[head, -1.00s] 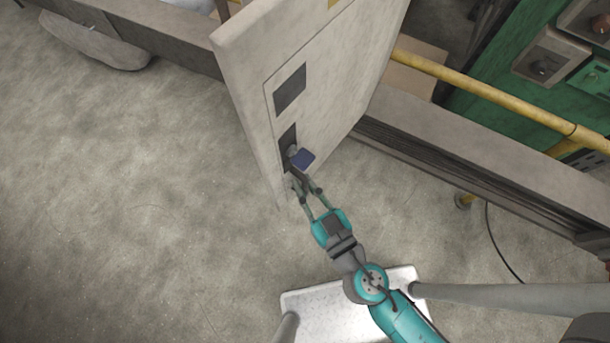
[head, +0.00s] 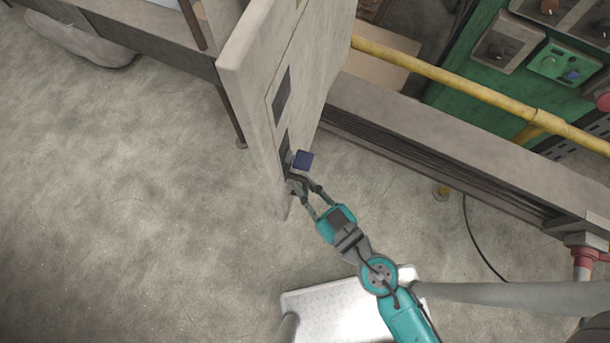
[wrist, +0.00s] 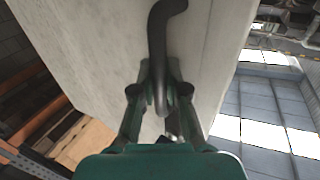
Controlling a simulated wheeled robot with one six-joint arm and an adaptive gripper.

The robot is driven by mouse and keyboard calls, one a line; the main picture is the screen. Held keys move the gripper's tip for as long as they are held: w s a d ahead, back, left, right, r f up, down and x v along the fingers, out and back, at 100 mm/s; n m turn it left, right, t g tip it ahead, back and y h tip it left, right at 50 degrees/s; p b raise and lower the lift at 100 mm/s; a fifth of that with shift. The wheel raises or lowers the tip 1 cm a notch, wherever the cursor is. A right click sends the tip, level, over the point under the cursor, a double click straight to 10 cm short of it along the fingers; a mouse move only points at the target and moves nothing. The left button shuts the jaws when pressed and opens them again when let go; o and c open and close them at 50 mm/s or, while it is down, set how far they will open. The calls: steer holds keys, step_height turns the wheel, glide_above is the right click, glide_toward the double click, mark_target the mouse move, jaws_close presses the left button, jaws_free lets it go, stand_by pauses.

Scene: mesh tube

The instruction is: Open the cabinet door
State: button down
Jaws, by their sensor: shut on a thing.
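The cabinet door (head: 303,60) is a pale grey slab with dark square panels, and it stands swung out from the cabinet frame in the head view. It also fills the middle of the wrist view (wrist: 100,40). My gripper (head: 302,188) is at the door's lower handle area. In the wrist view, my gripper (wrist: 160,97) is shut on a dark curved handle (wrist: 157,45), with a finger on each side of it. The handle is mostly hidden there.
A long grey beam (head: 440,150) and a yellow pipe (head: 450,85) run along the right of the door. A green panel with controls (head: 545,60) stands at the upper right. The concrete floor (head: 120,210) left of the door is clear.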

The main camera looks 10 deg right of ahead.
steer(key=shift+d+f, duration=0.15)
steer(key=shift+d, duration=0.1)
steer(key=c, duration=1.2)
jaws_free()
steer(key=shift+s, duration=0.1)
steer(key=shift+v, duration=3.65)
steer(key=s+d+m+h, duration=0.1)
steer(key=s+d+h, duration=0.1)
steer(key=s+d, duration=0.1)
steer(key=s+d+m+g+h, duration=0.1)
steer(key=s+d+m+h, duration=0.1)
steer(key=s, duration=0.3)
steer(key=s+d+r+m+h, duration=0.1)
steer(key=s+d+m+h, duration=0.1)
steer(key=s+d, duration=0.3)
steer(key=shift+r+h, duration=0.1)
steer(key=shift+h, duration=0.8)
